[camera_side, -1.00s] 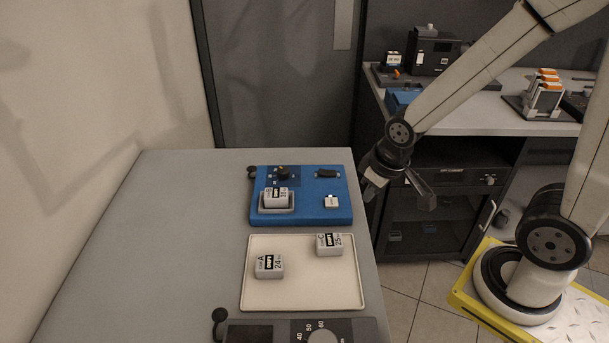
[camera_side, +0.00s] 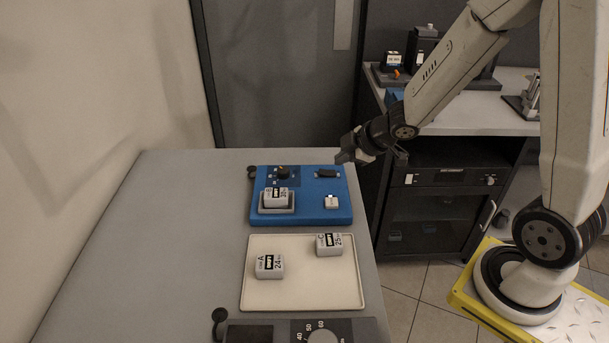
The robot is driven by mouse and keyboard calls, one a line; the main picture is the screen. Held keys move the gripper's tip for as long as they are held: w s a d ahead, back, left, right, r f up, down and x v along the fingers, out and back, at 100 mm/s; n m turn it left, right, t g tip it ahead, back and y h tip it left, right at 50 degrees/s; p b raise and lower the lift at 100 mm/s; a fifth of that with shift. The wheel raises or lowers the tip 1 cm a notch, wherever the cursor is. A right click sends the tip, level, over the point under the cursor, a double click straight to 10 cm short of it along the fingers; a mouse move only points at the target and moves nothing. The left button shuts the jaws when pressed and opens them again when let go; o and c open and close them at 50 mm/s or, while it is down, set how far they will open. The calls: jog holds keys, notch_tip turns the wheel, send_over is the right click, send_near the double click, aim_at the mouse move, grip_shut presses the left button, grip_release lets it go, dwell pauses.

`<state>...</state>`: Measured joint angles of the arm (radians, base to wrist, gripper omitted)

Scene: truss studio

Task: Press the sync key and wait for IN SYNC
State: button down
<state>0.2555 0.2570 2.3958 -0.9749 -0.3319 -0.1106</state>
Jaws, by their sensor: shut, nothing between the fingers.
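A blue sync unit (camera_side: 310,213) lies on the grey table. It has a dark knob (camera_side: 283,172), a small dark display (camera_side: 327,174) and a white square key (camera_side: 331,202) at its right. No readout on the display can be made out from here. A white block marked B (camera_side: 276,197) sits in the unit's grey cradle at the left. My gripper (camera_side: 345,158) is shut and empty. It is in the air near the unit's far right corner, apart from the key.
A cream tray (camera_side: 300,294) holds block A (camera_side: 269,266) and block C (camera_side: 329,244). A dark dial unit (camera_side: 265,331) is at the near edge. The table's left side (camera_side: 150,240) is clear. A dark cabinet (camera_side: 440,200) stands right of the table.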

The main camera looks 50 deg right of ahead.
aim_at(327, 199)
jog(key=shift+w+a+f+n+y, duration=0.1)
jog(key=shift+n+y, duration=0.35)
jog(key=shift+n, duration=0.2)
jog(key=shift+w+a+f+n+y, duration=0.1)
jog(key=shift+a+f+n+y, duration=0.05)
jog(key=shift+n+y, duration=0.45)
jog(key=shift+w+a+f+n+y, duration=0.1)
jog(key=shift+n+y, duration=0.25)
jog(key=shift+n, duration=0.4)
jog(key=shift+f, duration=0.15)
jog(key=shift+f, duration=4.25)
jog(key=shift+f, duration=0.85)
jog(key=shift+r, duration=0.85)
jog(key=shift+r, duration=0.15)
